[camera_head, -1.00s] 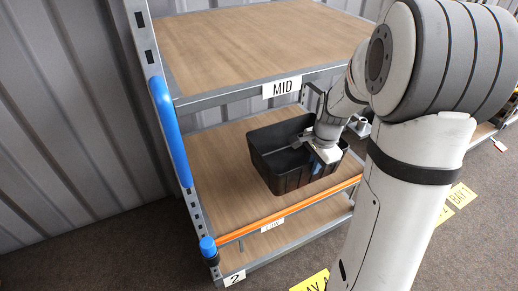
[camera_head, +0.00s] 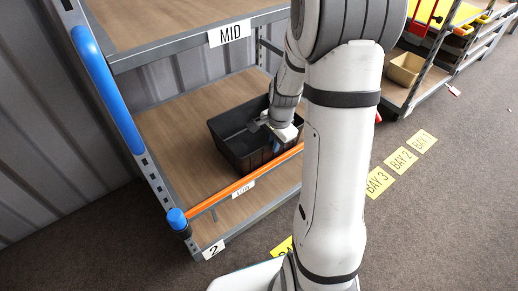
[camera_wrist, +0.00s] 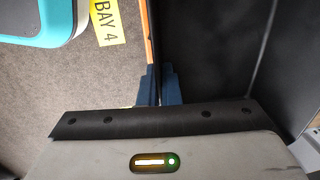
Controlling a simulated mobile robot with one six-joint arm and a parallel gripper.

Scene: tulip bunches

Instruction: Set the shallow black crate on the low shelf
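The black crate (camera_head: 226,150) is at the low shelf (camera_head: 165,130), between its boards and close behind the orange front strip. It looks upright and empty. I cannot tell whether its base rests on the board. My gripper (camera_head: 276,145) is at the crate's front right side. In the wrist view, the blue fingers of my gripper (camera_wrist: 159,85) stand close together on either side of the crate's thin wall, shut on it. The dark crate interior (camera_wrist: 210,50) fills the right there. My arm hides part of the crate's right end.
The orange strip (camera_head: 245,184) runs along the low shelf's front edge. The MID shelf (camera_head: 150,25) is above, and a blue-covered post (camera_head: 105,85) stands at left. Bare board lies left of the crate. Another rack with a tan bin (camera_head: 405,69) is at right.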

